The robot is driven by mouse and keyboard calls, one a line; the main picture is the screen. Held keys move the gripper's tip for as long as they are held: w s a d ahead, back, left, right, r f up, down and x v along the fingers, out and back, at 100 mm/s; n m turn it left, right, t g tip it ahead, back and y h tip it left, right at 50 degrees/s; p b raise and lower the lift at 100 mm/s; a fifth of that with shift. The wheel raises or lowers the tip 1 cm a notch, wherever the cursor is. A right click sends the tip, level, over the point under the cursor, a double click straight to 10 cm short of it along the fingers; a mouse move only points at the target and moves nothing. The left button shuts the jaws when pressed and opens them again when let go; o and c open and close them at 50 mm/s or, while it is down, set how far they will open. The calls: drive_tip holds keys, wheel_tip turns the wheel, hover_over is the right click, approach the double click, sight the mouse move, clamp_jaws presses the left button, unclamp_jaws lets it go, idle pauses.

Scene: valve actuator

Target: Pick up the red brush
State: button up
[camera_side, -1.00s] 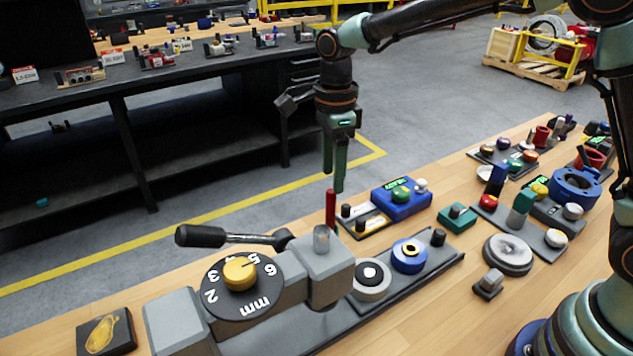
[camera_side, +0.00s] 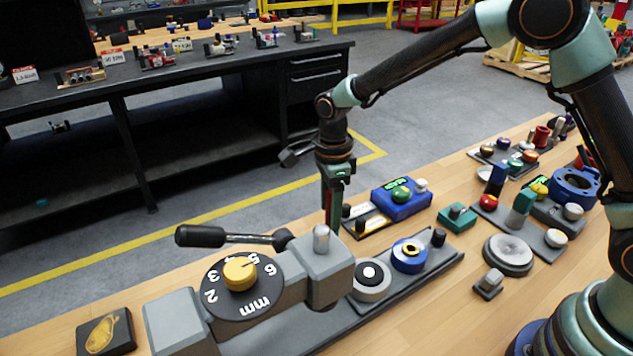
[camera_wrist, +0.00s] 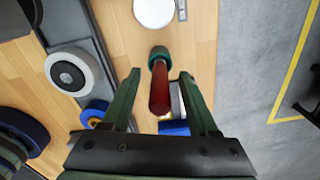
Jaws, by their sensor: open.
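The red brush (camera_wrist: 159,90) shows in the wrist view as a red rod with a dark green end, between the two fingers of my gripper (camera_wrist: 160,77). The fingers are spread, with visible gaps on both sides of the rod. In the side view my gripper (camera_side: 332,205) points down behind the grey valve block. Its fingers overlap the brush there, so little of the brush can be made out. The brush's lower part is hidden by the block.
The grey valve block (camera_side: 328,268) with its black lever (camera_side: 202,236) and yellow-knobbed dial (camera_side: 228,300) stands in front of my gripper. Bare wood shows near the front right.

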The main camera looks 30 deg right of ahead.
drive_tip(key=shift+c, duration=0.3)
clamp_jaws()
wheel_tip(320, 180, up, 20)
idle(0.4)
